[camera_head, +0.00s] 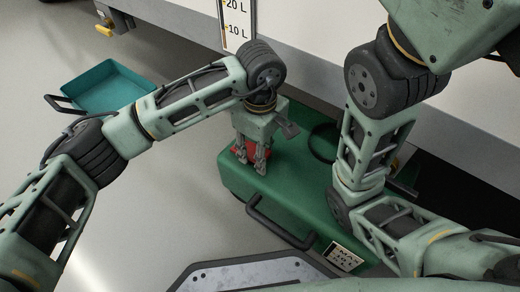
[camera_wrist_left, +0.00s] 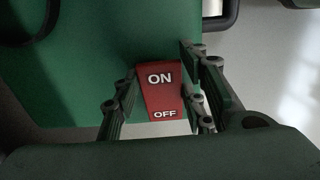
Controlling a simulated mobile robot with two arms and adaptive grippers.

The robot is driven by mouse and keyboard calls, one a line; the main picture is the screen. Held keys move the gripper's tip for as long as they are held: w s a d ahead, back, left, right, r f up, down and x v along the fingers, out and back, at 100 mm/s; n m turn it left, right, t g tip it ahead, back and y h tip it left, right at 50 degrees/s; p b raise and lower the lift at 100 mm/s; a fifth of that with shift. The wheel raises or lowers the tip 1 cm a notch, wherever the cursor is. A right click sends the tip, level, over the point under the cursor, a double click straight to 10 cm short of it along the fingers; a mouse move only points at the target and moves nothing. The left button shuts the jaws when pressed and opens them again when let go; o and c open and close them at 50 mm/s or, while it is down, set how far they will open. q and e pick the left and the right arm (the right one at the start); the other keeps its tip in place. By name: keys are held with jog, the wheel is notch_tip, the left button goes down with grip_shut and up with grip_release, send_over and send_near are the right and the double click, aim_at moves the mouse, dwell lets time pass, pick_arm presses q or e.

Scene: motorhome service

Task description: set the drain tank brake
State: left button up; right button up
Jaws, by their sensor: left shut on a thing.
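The drain tank (camera_head: 290,190) is a green box on the floor with a dark handle (camera_head: 280,228) at its near side. Its brake is a red pedal marked ON and OFF (camera_wrist_left: 161,92), at the tank's edge in the left wrist view. In the head view the red pedal is mostly hidden under my left gripper. My left gripper (camera_head: 252,164) points down at it, with one finger on each side of the red pedal, shut on it. My right arm is folded over the right of the tank; its gripper is out of the head view.
A teal tray (camera_head: 108,88) with a dark handle lies on the floor at the left. The white vehicle side with a litre scale (camera_head: 236,22) stands behind the tank. A white label (camera_head: 343,257) is on the tank's near right.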

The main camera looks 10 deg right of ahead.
pick_arm(q)
jog(key=c, duration=0.4)
dwell(0.3)
dwell(0.5)
jog(key=o, duration=1.2)
jog(key=shift+c, duration=0.2)
notch_tip(320, 180, up, 12)
